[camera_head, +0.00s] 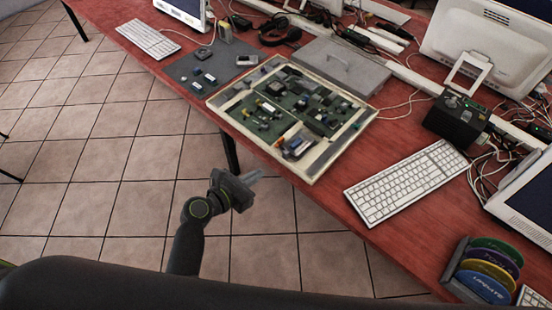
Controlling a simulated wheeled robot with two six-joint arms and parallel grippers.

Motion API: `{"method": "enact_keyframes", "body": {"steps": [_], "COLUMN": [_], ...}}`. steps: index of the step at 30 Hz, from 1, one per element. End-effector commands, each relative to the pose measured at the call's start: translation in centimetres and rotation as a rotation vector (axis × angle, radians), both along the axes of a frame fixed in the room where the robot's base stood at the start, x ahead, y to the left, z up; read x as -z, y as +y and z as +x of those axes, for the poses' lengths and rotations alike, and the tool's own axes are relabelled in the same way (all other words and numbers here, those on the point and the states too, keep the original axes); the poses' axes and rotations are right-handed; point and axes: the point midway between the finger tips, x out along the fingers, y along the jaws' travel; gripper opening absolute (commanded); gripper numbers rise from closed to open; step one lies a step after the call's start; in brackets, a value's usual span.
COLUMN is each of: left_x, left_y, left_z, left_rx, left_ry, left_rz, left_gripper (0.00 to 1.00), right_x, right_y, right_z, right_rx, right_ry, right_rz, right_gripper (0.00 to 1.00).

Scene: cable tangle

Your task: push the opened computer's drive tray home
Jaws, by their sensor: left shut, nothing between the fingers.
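The opened computer (317,83) lies flat on the red table, a cream frame around a green board with several small parts. A silvery block at its front edge looks like the drive tray (297,145); I cannot tell how far it sticks out. My left gripper (254,176) is shut and empty. In the picture it is below and left of the tray, clear of the table's front edge with floor tiles behind it, and apart from the computer. My right gripper is not in view.
The red table (330,195) has a bare strip along its front edge. A white keyboard (406,183) lies right of the computer. A grey mat (208,75) with small parts lies left, a grey cover panel (343,66) behind. A disc rack (484,268) stands at lower right.

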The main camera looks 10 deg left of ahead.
Motion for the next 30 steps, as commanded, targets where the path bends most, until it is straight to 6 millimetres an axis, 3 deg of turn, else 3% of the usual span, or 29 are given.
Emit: {"method": "enact_keyframes", "body": {"steps": [7,12,18,30], "left_x": [1.5,1.4,1.5,1.5], "left_y": [-2.8,-4.3,-5.0,-5.2], "left_z": [3.8,5.8,6.9,7.2], "left_rx": [0.001,0.001,-0.001,-0.001], "left_ry": [0.0,0.0,0.0,-0.001], "left_rz": [0.0,0.002,0.003,0.003], "left_gripper": [0.0,0.0,0.0,0.0], "right_x": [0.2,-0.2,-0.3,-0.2], "right_y": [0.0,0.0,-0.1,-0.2], "right_z": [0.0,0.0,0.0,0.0], "right_rx": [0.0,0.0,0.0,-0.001], "right_ry": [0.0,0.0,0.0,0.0], "right_rz": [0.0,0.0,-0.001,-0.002], "right_gripper": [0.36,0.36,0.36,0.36]}}
